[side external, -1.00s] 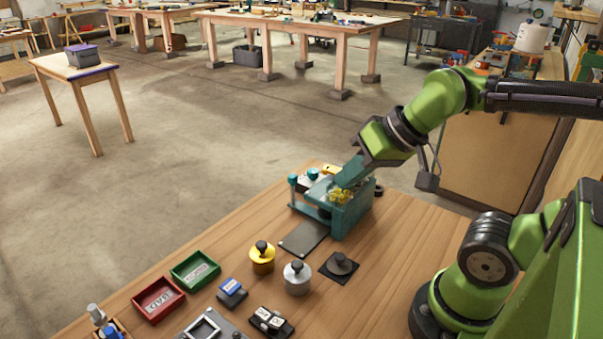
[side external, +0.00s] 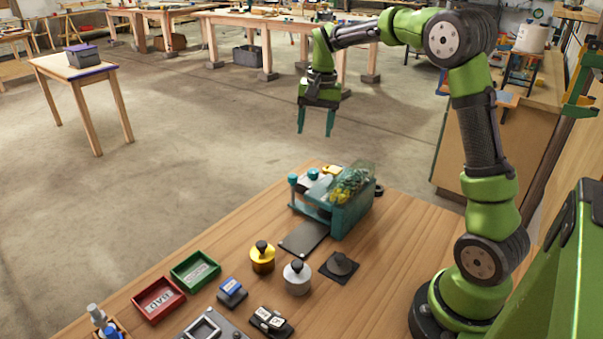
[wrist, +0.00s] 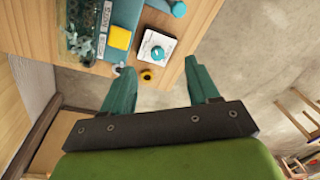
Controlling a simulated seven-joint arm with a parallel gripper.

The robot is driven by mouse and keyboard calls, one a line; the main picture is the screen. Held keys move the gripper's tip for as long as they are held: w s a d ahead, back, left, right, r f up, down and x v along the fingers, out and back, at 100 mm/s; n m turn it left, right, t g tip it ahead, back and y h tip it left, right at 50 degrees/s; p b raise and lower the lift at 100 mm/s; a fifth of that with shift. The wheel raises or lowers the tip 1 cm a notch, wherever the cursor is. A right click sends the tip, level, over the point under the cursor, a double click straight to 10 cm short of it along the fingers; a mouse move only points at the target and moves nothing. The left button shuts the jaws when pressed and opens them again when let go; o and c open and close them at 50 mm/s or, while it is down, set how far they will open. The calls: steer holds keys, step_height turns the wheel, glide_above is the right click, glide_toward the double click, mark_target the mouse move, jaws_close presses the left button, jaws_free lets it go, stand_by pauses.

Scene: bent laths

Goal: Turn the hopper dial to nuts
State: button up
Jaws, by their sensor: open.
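The hopper (side external: 350,212) is a teal stand with a clear bin of small yellow and grey parts, at the far end of the wooden bench. In the wrist view its bin (wrist: 82,30) is at upper left, beside small label strips too small to read surely. A teal knob (side external: 313,173) on a white plate, seemingly the dial, is beside it; the knob also shows in the wrist view (wrist: 157,53). I cannot read its setting. My gripper (side external: 315,128) is open and empty, pointing down, high above and apart from the hopper; its fingers (wrist: 158,70) flank the view below the knob.
A teal-topped post (side external: 293,181) and a yellow block (wrist: 120,38) are near the knob. A yellow weight (side external: 262,258), a grey weight (side external: 297,277), a green tray (side external: 195,271) and a red tray (side external: 158,299) stand nearer. The air around my gripper is clear.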

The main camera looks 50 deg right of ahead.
steer(key=m+g, duration=0.1)
steer(key=m, duration=0.1)
glide_above(313, 171)
steer(key=f, duration=0.2)
steer(key=shift+r+m, duration=1)
steer(key=shift+m, duration=0.1)
step_height(313, 171, down, 16)
steer(key=shift+d+f, duration=0.1)
steer(key=c, duration=1)
steer(key=shift+c, duration=0.2)
